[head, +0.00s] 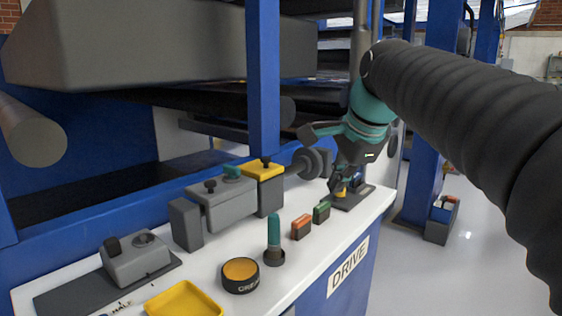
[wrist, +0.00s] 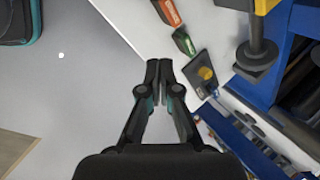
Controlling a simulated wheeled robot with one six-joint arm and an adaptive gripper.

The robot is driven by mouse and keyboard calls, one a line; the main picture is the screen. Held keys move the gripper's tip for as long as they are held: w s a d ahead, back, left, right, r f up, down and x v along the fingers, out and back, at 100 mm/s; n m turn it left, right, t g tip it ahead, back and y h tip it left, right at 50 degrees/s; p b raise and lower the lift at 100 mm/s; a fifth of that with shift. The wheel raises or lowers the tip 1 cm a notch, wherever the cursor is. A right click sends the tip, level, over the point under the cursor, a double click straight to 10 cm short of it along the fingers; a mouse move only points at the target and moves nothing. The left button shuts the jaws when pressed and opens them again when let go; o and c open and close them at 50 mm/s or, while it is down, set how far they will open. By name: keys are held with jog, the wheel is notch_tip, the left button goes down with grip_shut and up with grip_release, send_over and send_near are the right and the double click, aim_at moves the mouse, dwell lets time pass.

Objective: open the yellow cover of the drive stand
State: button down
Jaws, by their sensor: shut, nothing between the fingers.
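The yellow cover (head: 263,170) lies flat and closed on top of a grey block of the drive stand (head: 269,198), with a small dark knob on it. In the wrist view only an edge of something yellow, probably the cover (wrist: 264,6), shows at the top right. My gripper (head: 340,184) is to the right of the cover, over the right end of the white bench, apart from the cover. In the wrist view its fingertips (wrist: 165,66) are together with nothing held. My fingers partly hide a dark plate with a yellow knob (head: 342,192) in the head view.
A dark roller end (head: 307,162) juts out beside the cover. Orange (head: 301,227) and green (head: 321,212) blocks, a teal-handled tool (head: 274,240), a round tin (head: 240,275) and a yellow tray (head: 183,300) stand on the bench. A blue post (head: 263,80) rises behind the cover.

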jog(key=w+a+r+m+y, duration=0.1)
jog(key=w+a+r+m, duration=0.35)
jog(key=w, duration=0.35)
jog(key=m+g+y, duration=0.1)
jog(key=m, duration=0.5)
send_near(272, 169)
jog(key=x, duration=0.7)
jog(key=shift+s+d, duration=0.1)
jog(key=shift+r, duration=0.15)
